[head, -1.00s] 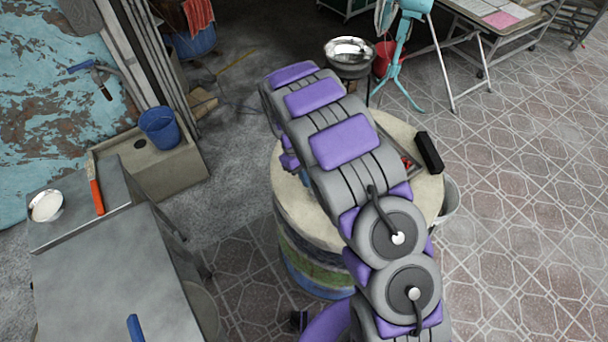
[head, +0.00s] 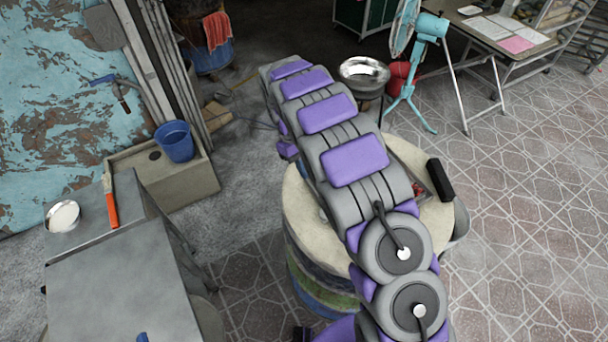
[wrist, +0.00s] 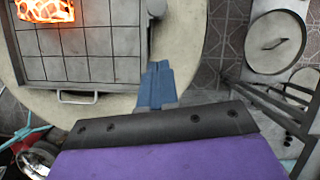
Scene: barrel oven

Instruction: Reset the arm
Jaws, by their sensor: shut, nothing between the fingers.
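My gripper (wrist: 158,85) shows in the wrist view as two blue fingers pressed together with nothing between them. It is over the pale rim of the round barrel oven (wrist: 200,50), beside a tiled grey panel (wrist: 95,45) with a metal handle. I cannot tell whether the fingertips touch the oven. In the head view my arm stretches across the barrel oven (head: 300,215) and past its far side, and hides part of its top.
A glowing orange opening (wrist: 45,8) is at the wrist view's upper left. In the head view, a metal bowl (head: 364,71) and teal fan (head: 429,28) stand behind the oven. A grey metal table (head: 115,290) is at left. Tiled floor at right is clear.

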